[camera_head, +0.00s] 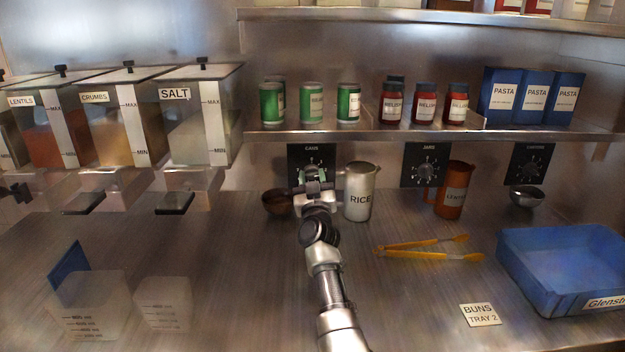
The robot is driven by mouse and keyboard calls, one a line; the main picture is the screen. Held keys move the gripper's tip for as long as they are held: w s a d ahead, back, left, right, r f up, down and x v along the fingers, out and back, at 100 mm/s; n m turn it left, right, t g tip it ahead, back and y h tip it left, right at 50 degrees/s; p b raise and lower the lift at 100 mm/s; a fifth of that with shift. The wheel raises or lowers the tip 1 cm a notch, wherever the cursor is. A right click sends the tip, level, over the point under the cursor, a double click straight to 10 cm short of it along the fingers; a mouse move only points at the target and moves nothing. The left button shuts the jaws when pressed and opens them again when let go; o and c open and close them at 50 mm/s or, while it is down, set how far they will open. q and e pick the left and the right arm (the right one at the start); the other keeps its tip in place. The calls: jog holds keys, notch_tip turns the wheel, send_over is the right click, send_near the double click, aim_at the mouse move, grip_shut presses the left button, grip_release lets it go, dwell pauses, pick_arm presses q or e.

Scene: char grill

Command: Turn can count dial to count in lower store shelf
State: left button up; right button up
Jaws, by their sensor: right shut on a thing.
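The can count dial (325,154) is on a black panel labelled CANS, below the lower store shelf (365,135). My right gripper (313,176) is at the lower part of this panel, shut on the dial's knob. The gripper covers the knob and most of the scale, so I cannot read its setting. Green cans (311,104) stand on the shelf above: three in front, with at least one more partly hidden behind the left one. My left gripper is not in view.
A JARS dial (426,172) and a third dial (532,163) are to the right. A RICE jug (359,200) stands close right of my gripper, and a brown bowl (277,202) close left. Yellow tongs (430,248) and a blue tray (550,275) lie on the counter.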

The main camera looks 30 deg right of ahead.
jog(key=shift+m, duration=0.3)
jog(key=m+g+h, duration=0.1)
jog(key=m, duration=0.1)
jog(key=m+g+h+p, duration=0.1)
jog(key=m, duration=0.2)
jog(key=shift+w+a+m+h, duration=0.1)
jog(key=shift+a+m+h, duration=0.05)
jog(key=shift+m+h, duration=0.2)
jog(key=m+g+p, duration=0.1)
jog(key=m, duration=0.1)
jog(key=m+h, duration=0.1)
jog(key=m, duration=0.2)
jog(key=shift+g+h+p, duration=0.25)
jog(key=shift+g+p, duration=0.15)
jog(key=m+g+p, duration=0.1)
jog(key=m, duration=0.2)
jog(key=m+g+h+p, duration=0.1)
jog(key=m, duration=0.2)
jog(key=shift+a+r+g, duration=0.1)
jog(key=shift+r+g, duration=0.05)
jog(key=shift+g, duration=0.25)
jog(key=shift+m+g+p, duration=0.6)
jog(key=shift+m+p, duration=0.1)
jog(key=shift+m, duration=0.95)
jog(key=o, duration=0.9)
